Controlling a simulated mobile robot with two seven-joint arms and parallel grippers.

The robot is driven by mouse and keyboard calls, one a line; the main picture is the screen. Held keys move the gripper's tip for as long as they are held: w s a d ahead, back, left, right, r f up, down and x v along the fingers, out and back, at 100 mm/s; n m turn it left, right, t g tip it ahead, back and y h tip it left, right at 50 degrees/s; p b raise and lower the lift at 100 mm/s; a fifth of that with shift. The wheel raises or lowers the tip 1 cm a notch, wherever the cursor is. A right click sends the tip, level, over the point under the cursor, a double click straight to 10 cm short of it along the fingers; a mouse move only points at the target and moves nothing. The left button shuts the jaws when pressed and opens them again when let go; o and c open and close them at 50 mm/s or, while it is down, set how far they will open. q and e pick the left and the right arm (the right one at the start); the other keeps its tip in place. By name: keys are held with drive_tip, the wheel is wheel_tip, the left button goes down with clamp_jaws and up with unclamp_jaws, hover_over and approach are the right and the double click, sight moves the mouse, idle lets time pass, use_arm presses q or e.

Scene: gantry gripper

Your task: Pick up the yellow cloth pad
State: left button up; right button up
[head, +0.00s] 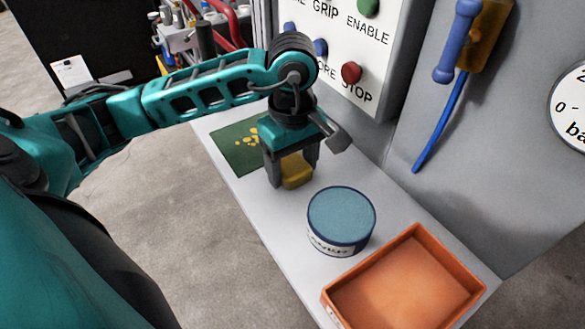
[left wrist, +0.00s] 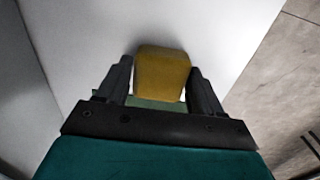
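The yellow cloth pad (head: 297,172) is a small mustard-yellow block near the middle of the narrow light-grey shelf (head: 383,205). My left gripper (head: 292,177) points down over it, with the pad between its dark fingertips. In the left wrist view the pad (left wrist: 162,72) nearly fills the space between the two fingers (left wrist: 162,84). Little or no gap shows at either side, so I cannot tell whether they press on it. I cannot tell whether the pad rests on the shelf or is slightly raised. My right gripper is not in view.
A green mat (head: 232,150) with yellow marks lies behind the gripper. A round blue-topped tin (head: 341,214) and an orange tray (head: 405,283) stand at the nearer right. A panel with buttons (head: 335,50) and a grey wall bound the shelf's far side. A blue-handled device hangs there.

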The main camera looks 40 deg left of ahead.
sight(293, 164)
use_arm(q)
drive_tip(key=c, duration=0.6)
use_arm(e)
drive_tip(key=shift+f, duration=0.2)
use_arm(q)
wheel_tip(293, 164, up, 20)
drive_tip(key=p, duration=0.4)
drive_tip(key=shift+p, duration=0.4)
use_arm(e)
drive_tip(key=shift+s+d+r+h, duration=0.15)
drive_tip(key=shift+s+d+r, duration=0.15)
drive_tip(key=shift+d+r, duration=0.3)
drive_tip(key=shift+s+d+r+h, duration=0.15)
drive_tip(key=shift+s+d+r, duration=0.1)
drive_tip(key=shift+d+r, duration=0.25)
use_arm(q)
drive_tip(key=shift+s, duration=0.1)
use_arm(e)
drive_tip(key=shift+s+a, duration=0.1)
